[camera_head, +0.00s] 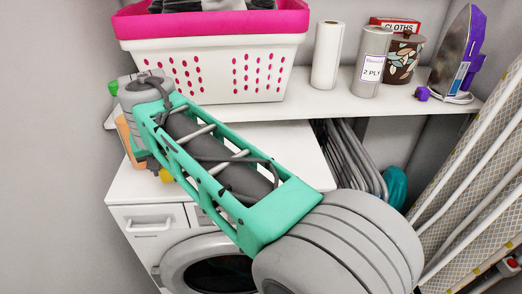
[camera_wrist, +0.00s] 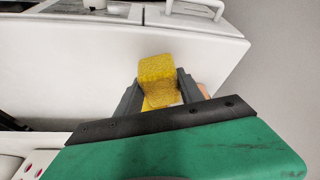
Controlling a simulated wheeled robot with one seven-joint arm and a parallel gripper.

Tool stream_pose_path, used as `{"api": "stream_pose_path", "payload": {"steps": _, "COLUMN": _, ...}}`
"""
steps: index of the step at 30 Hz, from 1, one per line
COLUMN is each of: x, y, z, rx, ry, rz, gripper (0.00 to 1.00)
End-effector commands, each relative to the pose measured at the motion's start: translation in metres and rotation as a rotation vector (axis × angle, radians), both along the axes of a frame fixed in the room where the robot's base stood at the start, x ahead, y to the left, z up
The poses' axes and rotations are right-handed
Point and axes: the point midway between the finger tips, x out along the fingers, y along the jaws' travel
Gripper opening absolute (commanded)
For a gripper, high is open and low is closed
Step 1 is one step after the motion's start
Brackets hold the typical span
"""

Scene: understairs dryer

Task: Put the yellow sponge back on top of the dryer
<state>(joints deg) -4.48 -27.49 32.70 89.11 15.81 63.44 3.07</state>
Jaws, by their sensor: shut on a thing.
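The yellow sponge (camera_wrist: 157,69) is between the two grey fingers of my gripper (camera_wrist: 158,82) in the wrist view, and the gripper is shut on it. The sponge appears over the white top of the dryer (camera_wrist: 70,62), near its edge; I cannot tell whether it touches the top. In the head view only a small yellow bit of the sponge (camera_head: 166,175) shows below my arm. My arm hides the gripper's fingers there. The white dryer (camera_head: 300,150) stands under the shelf, its round door partly hidden by my arm.
A white and pink laundry basket (camera_head: 215,70) stands on the shelf (camera_head: 285,105) above the dryer. A paper roll (camera_head: 327,55), canisters (camera_head: 404,58) and a purple iron (camera_head: 460,50) stand to its right. Folded racks (camera_head: 350,160) and an ironing board (camera_head: 470,175) fill the right side.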

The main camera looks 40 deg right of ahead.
Motion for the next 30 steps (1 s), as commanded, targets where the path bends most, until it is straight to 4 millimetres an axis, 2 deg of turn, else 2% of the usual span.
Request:
{"api": "stream_pose_path", "payload": {"steps": 1, "x": -0.005, "y": -0.021, "z": 0.015, "rx": 0.000, "ry": -0.003, "rz": 0.014, "gripper": 0.12}}
{"api": "stream_pose_path", "payload": {"steps": 5, "x": -0.025, "y": -0.073, "z": 0.028, "rx": 0.002, "ry": 0.000, "rz": 0.126, "gripper": 0.12}}
{"api": "stream_pose_path", "payload": {"steps": 8, "x": -0.049, "y": -0.109, "z": 0.037, "rx": 0.003, "ry": -0.001, "rz": 0.239, "gripper": 0.12}}
{"api": "stream_pose_path", "payload": {"steps": 12, "x": -0.097, "y": -0.149, "z": 0.056, "rx": 0.006, "ry": -0.002, "rz": 0.421, "gripper": 0.12}}
{"api": "stream_pose_path", "payload": {"steps": 15, "x": -0.139, "y": -0.166, "z": 0.075, "rx": 0.008, "ry": -0.003, "rz": 0.567, "gripper": 0.12}}
{"api": "stream_pose_path", "payload": {"steps": 18, "x": -0.176, "y": -0.168, "z": 0.092, "rx": 0.006, "ry": -0.004, "rz": 0.702, "gripper": 0.12}}
{"api": "stream_pose_path", "payload": {"steps": 21, "x": -0.196, "y": -0.165, "z": 0.099, "rx": 0.005, "ry": -0.004, "rz": 0.785, "gripper": 0.12}}
{"api": "stream_pose_path", "payload": {"steps": 25, "x": -0.199, "y": -0.167, "z": 0.095, "rx": 0.006, "ry": -0.004, "rz": 0.827, "gripper": 0.12}}
{"api": "stream_pose_path", "payload": {"steps": 30, "x": -0.170, "y": -0.193, "z": 0.075, "rx": 0.011, "ry": -0.003, "rz": 0.831, "gripper": 0.12}}
